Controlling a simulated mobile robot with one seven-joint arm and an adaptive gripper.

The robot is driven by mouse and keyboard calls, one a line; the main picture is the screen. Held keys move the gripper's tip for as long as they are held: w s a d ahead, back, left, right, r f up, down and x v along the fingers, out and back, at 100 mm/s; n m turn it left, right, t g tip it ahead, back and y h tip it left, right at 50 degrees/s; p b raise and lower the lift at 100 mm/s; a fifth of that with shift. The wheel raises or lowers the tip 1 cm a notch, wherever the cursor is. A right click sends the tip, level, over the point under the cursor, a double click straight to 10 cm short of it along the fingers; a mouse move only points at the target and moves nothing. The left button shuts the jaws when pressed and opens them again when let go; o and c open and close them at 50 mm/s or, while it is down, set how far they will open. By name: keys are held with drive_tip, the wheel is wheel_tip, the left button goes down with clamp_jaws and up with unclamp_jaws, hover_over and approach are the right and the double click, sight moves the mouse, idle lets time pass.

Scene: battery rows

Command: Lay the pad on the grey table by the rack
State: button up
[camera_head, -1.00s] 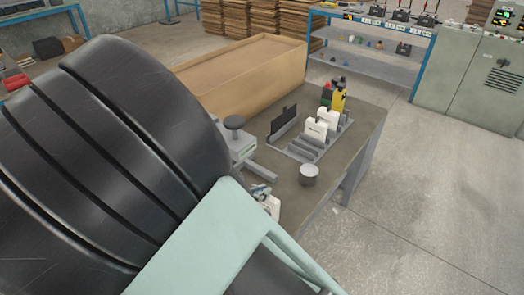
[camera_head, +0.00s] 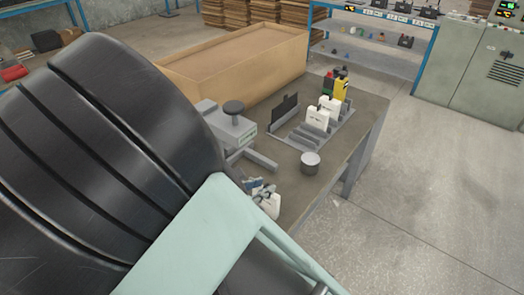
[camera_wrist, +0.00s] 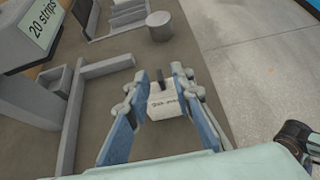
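The white pad (camera_head: 269,205), a block with dark writing, is between my gripper's blue fingers (camera_head: 256,187) at the table's near edge. In the wrist view the pad (camera_wrist: 165,104) sits between the two fingertips (camera_wrist: 163,80), which look closed on its sides; a dark tab stands at its far end. It seems to be above the tabletop; the exact gap is hard to tell. The rack stands beyond my gripper.
A grey round puck (camera_head: 310,163) stands between the pad and the rack. A grey device (camera_head: 229,128) labelled "20 strips" and a grey bar (camera_head: 262,159) are to the left. A large cardboard box (camera_head: 235,65) is behind. Bare tabletop shows around the puck.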

drive_tip(key=shift+a+r, duration=0.1)
drive_tip(key=shift+r, duration=0.15)
drive_tip(key=p+v, duration=0.2)
drive_tip(key=v, duration=1)
drive_tip(key=shift+w, duration=0.1)
